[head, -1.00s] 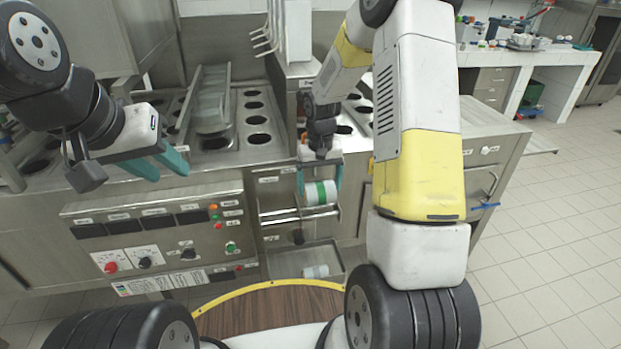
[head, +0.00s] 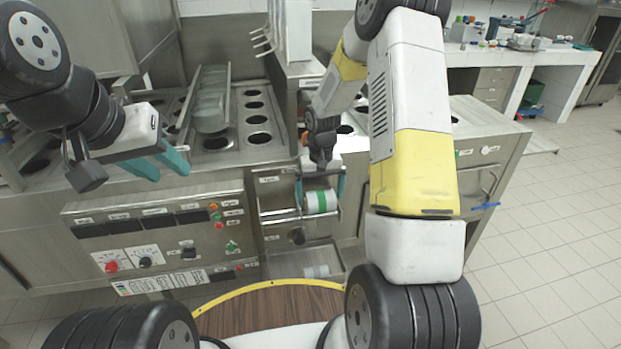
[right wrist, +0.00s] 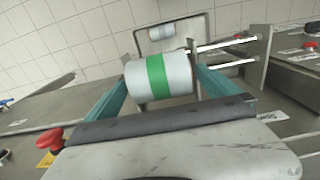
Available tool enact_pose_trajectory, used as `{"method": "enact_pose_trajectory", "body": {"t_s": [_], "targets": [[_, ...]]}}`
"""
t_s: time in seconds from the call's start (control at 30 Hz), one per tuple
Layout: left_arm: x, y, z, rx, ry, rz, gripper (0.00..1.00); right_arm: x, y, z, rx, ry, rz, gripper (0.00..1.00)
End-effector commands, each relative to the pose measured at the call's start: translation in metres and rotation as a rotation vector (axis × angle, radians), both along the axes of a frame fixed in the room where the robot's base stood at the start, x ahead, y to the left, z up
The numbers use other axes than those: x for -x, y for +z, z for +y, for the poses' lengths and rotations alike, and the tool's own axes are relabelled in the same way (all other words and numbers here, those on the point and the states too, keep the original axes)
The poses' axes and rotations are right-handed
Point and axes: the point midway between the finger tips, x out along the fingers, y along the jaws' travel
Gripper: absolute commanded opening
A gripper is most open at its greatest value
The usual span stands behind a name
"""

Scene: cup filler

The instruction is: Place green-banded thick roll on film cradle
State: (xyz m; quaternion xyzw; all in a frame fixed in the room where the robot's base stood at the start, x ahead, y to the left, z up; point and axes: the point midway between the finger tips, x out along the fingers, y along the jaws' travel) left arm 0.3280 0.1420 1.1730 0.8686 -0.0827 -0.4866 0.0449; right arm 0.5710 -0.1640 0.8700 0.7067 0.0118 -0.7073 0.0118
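The white thick roll with a green band (head: 321,201) is at the film cradle (head: 276,217), at its bars on the front of the machine. It also shows in the right wrist view (right wrist: 157,77), lying lengthwise between my fingers. My right gripper (head: 320,190) points down, with one teal finger at each end of the roll. In the right wrist view the fingertips (right wrist: 160,80) sit close against the roll's ends. The roll appears to be at bar height; its contact with the bars is hidden. My left gripper (head: 165,163) is apart, empty, above the left control panel.
A second pale roll (head: 316,271) lies in the lower tray (head: 290,257) under the cradle. A control panel with knobs and buttons (head: 160,235) is left of the cradle. The counter above has round cup holes (head: 258,138). Open tiled floor (head: 550,230) lies to the right.

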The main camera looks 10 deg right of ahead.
Motion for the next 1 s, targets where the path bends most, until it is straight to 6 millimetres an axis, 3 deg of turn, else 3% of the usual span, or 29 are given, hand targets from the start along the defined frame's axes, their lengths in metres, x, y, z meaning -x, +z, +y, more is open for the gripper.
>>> {"method": "enact_pose_trajectory", "body": {"t_s": [0.27, 0.6, 1.0], "targets": [[0.000, 0.000, 0.000, 0.000, 0.000, 0.000, 0.36, -0.001, 0.015, 0.000, 0.000, 0.000, -0.003, 1.00], [0.000, 0.000, 0.000, 0.000, 0.000, 0.000, 0.36, -0.001, 0.087, 0.000, 0.000, 0.000, -0.005, 1.00], [0.000, 0.000, 0.000, 0.000, 0.000, 0.000, 0.36, 0.007, 0.141, 0.001, -0.003, 0.002, -0.026, 1.00]]}}
